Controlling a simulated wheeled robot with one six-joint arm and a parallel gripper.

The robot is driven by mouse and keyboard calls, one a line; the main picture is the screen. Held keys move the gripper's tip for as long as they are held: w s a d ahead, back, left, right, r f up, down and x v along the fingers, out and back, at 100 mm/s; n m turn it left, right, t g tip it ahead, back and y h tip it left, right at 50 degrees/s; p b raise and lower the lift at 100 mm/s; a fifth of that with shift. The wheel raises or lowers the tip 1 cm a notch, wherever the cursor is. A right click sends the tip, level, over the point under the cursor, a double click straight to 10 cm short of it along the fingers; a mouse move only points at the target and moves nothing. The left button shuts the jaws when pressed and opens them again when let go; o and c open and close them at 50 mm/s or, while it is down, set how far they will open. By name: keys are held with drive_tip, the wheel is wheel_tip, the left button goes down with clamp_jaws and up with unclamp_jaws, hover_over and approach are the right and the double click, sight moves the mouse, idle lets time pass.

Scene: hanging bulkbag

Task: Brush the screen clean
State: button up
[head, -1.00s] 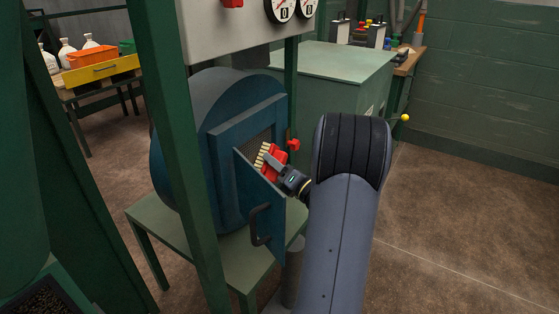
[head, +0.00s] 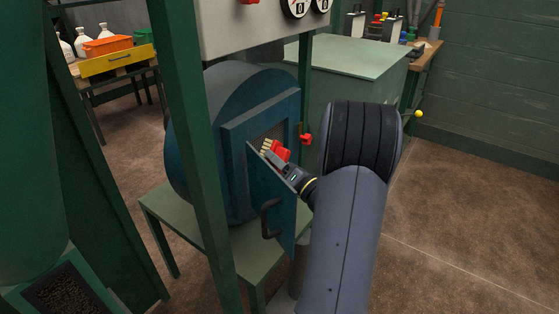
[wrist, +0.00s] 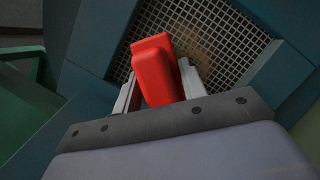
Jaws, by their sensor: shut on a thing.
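The screen (wrist: 222,35) is a metal mesh set in the square frame of the blue round housing; a brownish dirty patch shows on it beside the brush in the wrist view. In the head view a strip of the screen (head: 276,134) shows above the open blue door (head: 268,195). My gripper (wrist: 157,85) is shut on a red brush (wrist: 153,65), which also shows in the head view (head: 281,152) with its pale bristles toward the left. The brush is in front of the screen; I cannot tell whether the bristles touch it.
The open door with its dark handle (head: 267,218) stands just below and beside my gripper. A green post (head: 192,150) rises at the left of the housing. A red knob (head: 306,139) is at the frame's right edge. Open floor (head: 470,210) lies to the right.

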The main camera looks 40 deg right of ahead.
drive_tip(key=w+d+p, duration=0.1)
drive_tip(key=w+d, duration=0.1)
drive_tip(key=d, duration=0.5)
drive_tip(key=shift+w+d, duration=0.15)
drive_tip(key=shift+w, duration=0.2)
drive_tip(key=shift+r, duration=0.1)
drive_tip(key=shift+d+p, duration=0.1)
drive_tip(key=shift+p, duration=0.2)
drive_tip(key=shift+s+d+p, duration=0.15)
drive_tip(key=shift+s+d, duration=0.15)
drive_tip(key=shift+s, duration=0.65)
drive_tip(key=shift+s+d+p, duration=0.2)
drive_tip(key=shift+s+d, duration=0.15)
drive_tip(key=shift+s, duration=0.55)
drive_tip(key=shift+s+d+p, duration=0.15)
drive_tip(key=shift+s+d, duration=0.15)
drive_tip(key=shift+s, duration=0.65)
drive_tip(key=s, duration=0.1)
drive_tip(key=s+d, duration=0.1)
drive_tip(key=s, duration=0.1)
